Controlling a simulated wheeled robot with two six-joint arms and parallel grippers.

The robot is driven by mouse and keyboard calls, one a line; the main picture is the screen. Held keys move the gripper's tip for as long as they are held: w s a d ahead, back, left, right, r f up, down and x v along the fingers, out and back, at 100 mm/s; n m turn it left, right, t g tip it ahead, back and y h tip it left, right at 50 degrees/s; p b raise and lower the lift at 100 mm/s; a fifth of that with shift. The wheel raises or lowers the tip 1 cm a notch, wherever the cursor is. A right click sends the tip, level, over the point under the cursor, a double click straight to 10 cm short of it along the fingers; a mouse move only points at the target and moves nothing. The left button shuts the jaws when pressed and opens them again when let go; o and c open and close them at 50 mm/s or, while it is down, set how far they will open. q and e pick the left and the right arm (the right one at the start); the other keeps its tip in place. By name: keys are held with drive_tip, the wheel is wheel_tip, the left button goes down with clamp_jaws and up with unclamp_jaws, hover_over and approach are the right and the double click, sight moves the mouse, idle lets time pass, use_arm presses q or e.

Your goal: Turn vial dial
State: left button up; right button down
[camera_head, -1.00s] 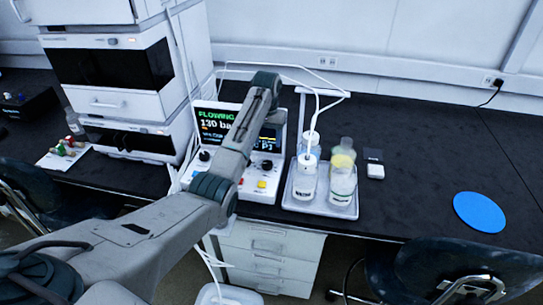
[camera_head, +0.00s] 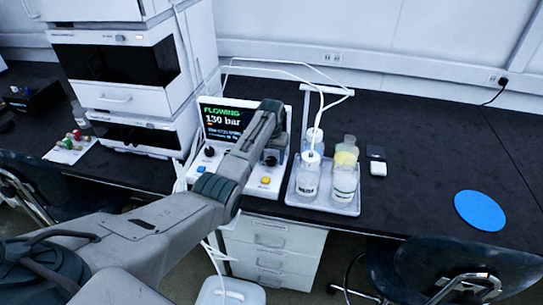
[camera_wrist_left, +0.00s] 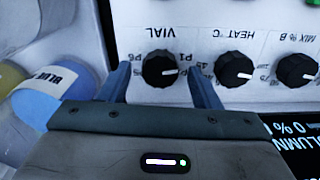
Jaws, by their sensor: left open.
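The vial dial is a round black knob (camera_wrist_left: 164,70) with a pale pointer line, under the upside-down VIAL lettering in the left wrist view. My left gripper (camera_wrist_left: 158,72) is open, with one blue-grey finger on each side of this dial. I cannot tell whether the fingers touch it. In the head view my left arm reaches over the white control unit (camera_head: 263,186), whose screen (camera_head: 222,118) reads FLOWING and 130 bar. The fingers are hard to make out there. My right gripper is not in view.
A HEAT dial (camera_wrist_left: 234,69) and a MIX dial (camera_wrist_left: 297,70) sit beside the vial dial. A tray (camera_head: 340,208) with several bottles stands just right of the unit. A tall white instrument stack (camera_head: 115,65) stands left. Black bench is clear around the blue disc (camera_head: 480,210).

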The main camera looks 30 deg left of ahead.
use_arm(q)
drive_tip(key=shift+c, duration=0.3)
drive_tip(key=c, duration=0.9)
drive_tip(key=shift+c, duration=0.2)
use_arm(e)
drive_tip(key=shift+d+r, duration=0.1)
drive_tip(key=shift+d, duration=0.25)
